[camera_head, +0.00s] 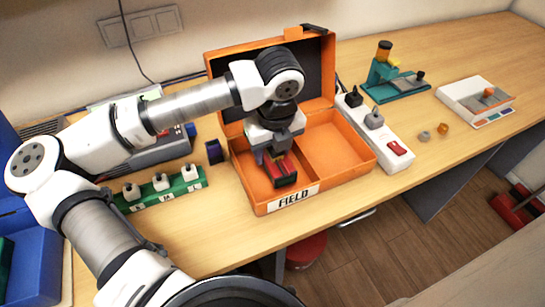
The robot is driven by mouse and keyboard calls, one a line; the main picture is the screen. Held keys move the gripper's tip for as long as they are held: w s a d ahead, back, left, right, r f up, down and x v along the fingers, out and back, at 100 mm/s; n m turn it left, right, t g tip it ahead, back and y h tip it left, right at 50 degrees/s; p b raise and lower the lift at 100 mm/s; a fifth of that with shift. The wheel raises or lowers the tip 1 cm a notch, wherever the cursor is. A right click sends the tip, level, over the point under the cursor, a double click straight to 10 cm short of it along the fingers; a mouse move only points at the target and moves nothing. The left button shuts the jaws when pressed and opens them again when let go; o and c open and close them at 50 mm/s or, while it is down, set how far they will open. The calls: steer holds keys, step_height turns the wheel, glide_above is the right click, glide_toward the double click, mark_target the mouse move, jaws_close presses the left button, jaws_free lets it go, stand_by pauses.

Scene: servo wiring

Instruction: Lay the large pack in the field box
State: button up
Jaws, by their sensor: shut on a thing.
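The field box (293,199) is an open orange case labelled FIELD, with its lid raised at the back. A divider splits it into a left and a right compartment. My gripper (274,157) points down into the left compartment and is shut on a dark pack with red on it (285,180), which I take to be the large pack. The pack is at or just above the compartment floor; I cannot tell if it touches. The arm hides part of the lid, and the gripper hides the pack's top. The right compartment looks empty.
A white power strip (393,150) stands close along the box's right side. A green rack with several white plugs (188,184) and a small dark blue block (214,151) are to its left. A teal stand (392,87) and a white tray (458,92) stand farther right.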

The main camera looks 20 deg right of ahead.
mark_target(272, 161)
steer(key=shift+f+p, duration=0.35)
steer(key=shift+f, duration=1.55)
steer(key=shift+f+b, duration=0.15)
steer(key=shift+b, duration=0.15)
steer(key=o, duration=1.5)
steer(key=shift+r+p, duration=0.25)
steer(key=shift+p, duration=0.15)
steer(key=r+b, duration=0.1)
steer(key=r, duration=0.3)
steer(key=s+r+b, duration=0.1)
steer(key=r, duration=0.3)
steer(key=r+b, duration=0.1)
steer(key=r, duration=0.2)
steer(key=shift+s+r, duration=0.25)
steer(key=shift+r, duration=0.15)
